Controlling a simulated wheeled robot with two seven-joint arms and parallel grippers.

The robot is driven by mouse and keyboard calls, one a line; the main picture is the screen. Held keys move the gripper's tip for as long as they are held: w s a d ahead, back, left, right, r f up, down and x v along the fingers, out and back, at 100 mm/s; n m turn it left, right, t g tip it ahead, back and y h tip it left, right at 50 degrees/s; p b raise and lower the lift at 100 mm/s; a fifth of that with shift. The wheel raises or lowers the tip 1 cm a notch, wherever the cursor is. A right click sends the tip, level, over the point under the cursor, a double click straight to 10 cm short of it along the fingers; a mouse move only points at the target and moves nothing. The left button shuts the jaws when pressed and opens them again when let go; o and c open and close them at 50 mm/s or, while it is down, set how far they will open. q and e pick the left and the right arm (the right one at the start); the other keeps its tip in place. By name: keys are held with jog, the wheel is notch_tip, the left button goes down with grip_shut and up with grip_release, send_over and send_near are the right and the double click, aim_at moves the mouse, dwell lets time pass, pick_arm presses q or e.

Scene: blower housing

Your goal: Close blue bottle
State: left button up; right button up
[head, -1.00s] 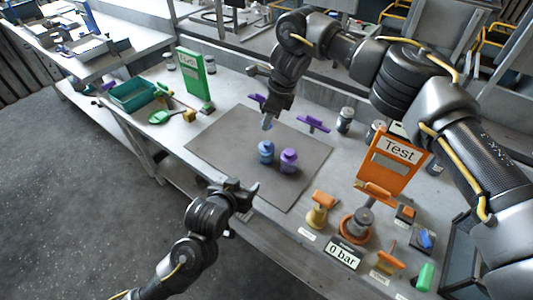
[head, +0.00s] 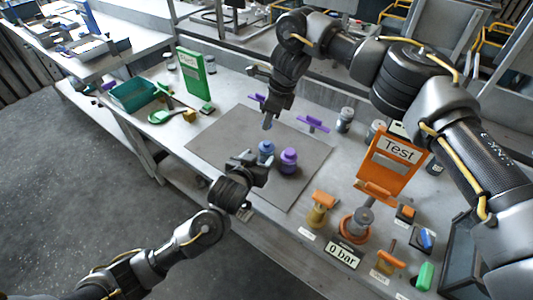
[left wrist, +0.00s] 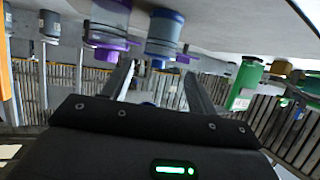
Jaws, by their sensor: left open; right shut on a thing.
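The blue bottle (head: 265,149) stands upright on the grey mat (head: 222,140). In the left wrist view, which is upside down, the blue bottle (left wrist: 164,33) is just beyond the fingers with its narrow neck pointing down. My left gripper (head: 257,164) is open and empty, close to the blue bottle on its near side; its fingers also show in the left wrist view (left wrist: 160,72). My right gripper (head: 268,119) is above and behind the blue bottle, shut on a small bluish piece (head: 267,124) that its fingers partly hide.
A purple bottle (head: 288,161) stands right beside the blue one. Purple handled parts (head: 313,123) lie at the mat's back edge. An orange Test stand (head: 393,163) is at the right, a green stand (head: 195,80) and green tray (head: 133,95) at the left. The mat's left part is clear.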

pick_arm(q)
jog(key=x, duration=0.9)
jog(key=shift+c, duration=0.5)
jog(key=c, duration=1)
jog(key=shift+c, duration=0.3)
pick_arm(e)
send_over(266, 142)
jog(key=shift+s+d+f, duration=0.1)
jog(key=shift+d+f, duration=0.1)
jog(key=shift+f, duration=1.05)
jog(key=shift+d+f, duration=0.2)
jog(key=shift+f, duration=1.05)
jog(key=shift+f, duration=0.9)
jog(key=shift+f, duration=0.55)
